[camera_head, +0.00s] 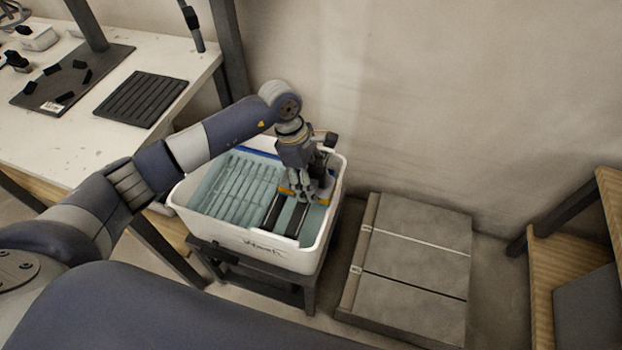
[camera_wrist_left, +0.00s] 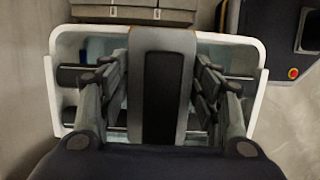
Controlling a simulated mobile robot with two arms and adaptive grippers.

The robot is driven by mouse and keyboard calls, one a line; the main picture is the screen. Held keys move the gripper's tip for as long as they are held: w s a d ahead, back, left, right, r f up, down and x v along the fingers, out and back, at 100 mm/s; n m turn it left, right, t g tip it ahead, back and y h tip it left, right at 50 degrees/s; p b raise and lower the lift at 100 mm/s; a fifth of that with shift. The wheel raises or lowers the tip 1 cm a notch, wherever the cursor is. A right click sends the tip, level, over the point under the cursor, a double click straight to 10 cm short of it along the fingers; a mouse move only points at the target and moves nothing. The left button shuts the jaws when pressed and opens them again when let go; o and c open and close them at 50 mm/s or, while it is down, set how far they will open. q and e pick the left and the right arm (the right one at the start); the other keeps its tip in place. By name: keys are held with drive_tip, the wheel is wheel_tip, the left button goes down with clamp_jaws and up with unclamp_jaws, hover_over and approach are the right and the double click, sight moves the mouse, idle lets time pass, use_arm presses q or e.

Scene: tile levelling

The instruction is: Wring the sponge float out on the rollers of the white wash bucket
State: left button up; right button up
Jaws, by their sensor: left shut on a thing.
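The white wash bucket (camera_head: 270,259) stands on a dark stand in the middle of the head view. Two dark rollers (camera_head: 296,219) cross its right part, and they also show in the left wrist view (camera_wrist_left: 70,116). My left gripper (camera_head: 305,192) is over the roller end of the bucket, pointing down. It is shut on the sponge float (camera_head: 287,194), whose orange edge shows beside the fingers. In the left wrist view a grey piece with a dark strip (camera_wrist_left: 163,95) lies between the fingers, above the rollers. I cannot tell whether the sponge touches them. My right gripper is out of view.
A ribbed grid (camera_head: 235,185) fills the bucket's left part above bluish water. Grey floor tiles (camera_head: 415,262) lie right of the bucket, close to the wall. A worktable (camera_head: 60,150) with a black ribbed mat (camera_head: 140,98) stands at the left. Wooden shelving (camera_head: 570,250) is at the right.

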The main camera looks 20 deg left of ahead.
sight(315, 168)
use_arm(q)
wheel_tip(315, 168, up, 6)
drive_tip(key=p, duration=0.3)
drive_tip(key=shift+r, duration=0.5)
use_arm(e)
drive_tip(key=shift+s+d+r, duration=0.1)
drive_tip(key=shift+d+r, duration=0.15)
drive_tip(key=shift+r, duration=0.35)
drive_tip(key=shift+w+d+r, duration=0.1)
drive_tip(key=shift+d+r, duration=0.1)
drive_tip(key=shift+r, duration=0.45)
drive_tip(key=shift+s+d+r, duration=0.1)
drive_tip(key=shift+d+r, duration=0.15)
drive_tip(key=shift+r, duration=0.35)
use_arm(q)
drive_tip(key=shift+r+p, duration=0.1)
drive_tip(key=shift+p, duration=0.25)
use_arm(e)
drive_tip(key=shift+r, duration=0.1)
